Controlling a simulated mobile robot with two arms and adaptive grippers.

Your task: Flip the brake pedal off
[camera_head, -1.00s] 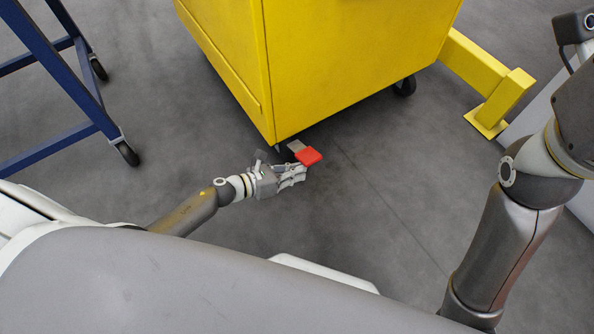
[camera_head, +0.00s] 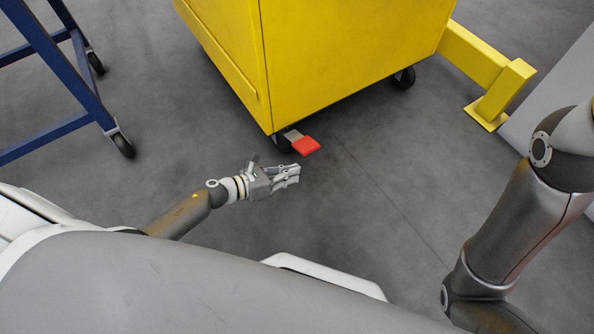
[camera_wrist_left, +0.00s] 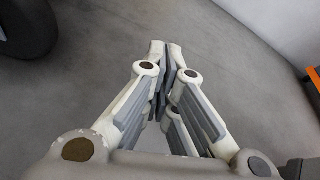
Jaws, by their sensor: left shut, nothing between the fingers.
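The brake pedal (camera_head: 305,146) is a red flat pad on a grey metal lever. It sticks out low from the near bottom corner of the yellow cart (camera_head: 345,50), beside a dark caster. My left gripper (camera_head: 298,172) is below the pedal in the head view, apart from it, with its fingers pointing right. In the left wrist view the left gripper (camera_wrist_left: 168,48) has its fingertips together with nothing between them; the pedal does not show there. My right arm is at the right side of the head view, with its gripper out of the frame.
A blue wheeled frame (camera_head: 62,70) stands at the left. A yellow floor barrier (camera_head: 490,75) is at the upper right, beside a grey panel (camera_head: 560,95). A dark wheel (camera_wrist_left: 25,25) fills the wrist view's upper left corner. Grey floor between is clear.

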